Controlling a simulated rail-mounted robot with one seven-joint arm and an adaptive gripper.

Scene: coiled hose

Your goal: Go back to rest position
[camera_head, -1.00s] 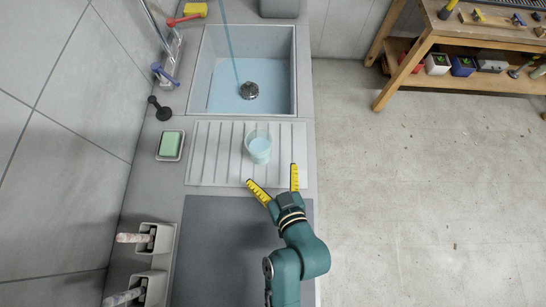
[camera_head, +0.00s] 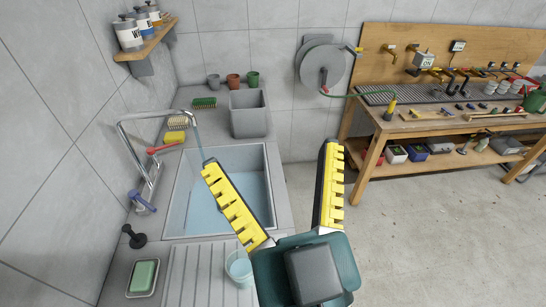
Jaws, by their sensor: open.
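My gripper (camera_head: 272,160) is raised in front of the camera, with its two yellow-padded fingers spread wide and nothing between them. Its left finger covers part of the sink (camera_head: 172,213). A clear cup (camera_head: 238,268) with pale liquid stands on the grooved drainboard (camera_head: 187,280), just left of the gripper's body and partly hidden by it. A coiled hose reel (camera_head: 318,62) hangs on the far wall, with a green hose (camera_head: 345,94) running to the right towards the workbench.
Water runs from the tap (camera_head: 140,150) into the sink. A grey bin (camera_head: 248,114) and several small pots stand behind it. A soap dish (camera_head: 143,278) lies at lower left. The wooden workbench (camera_head: 440,122) is at right; the floor before it is clear.

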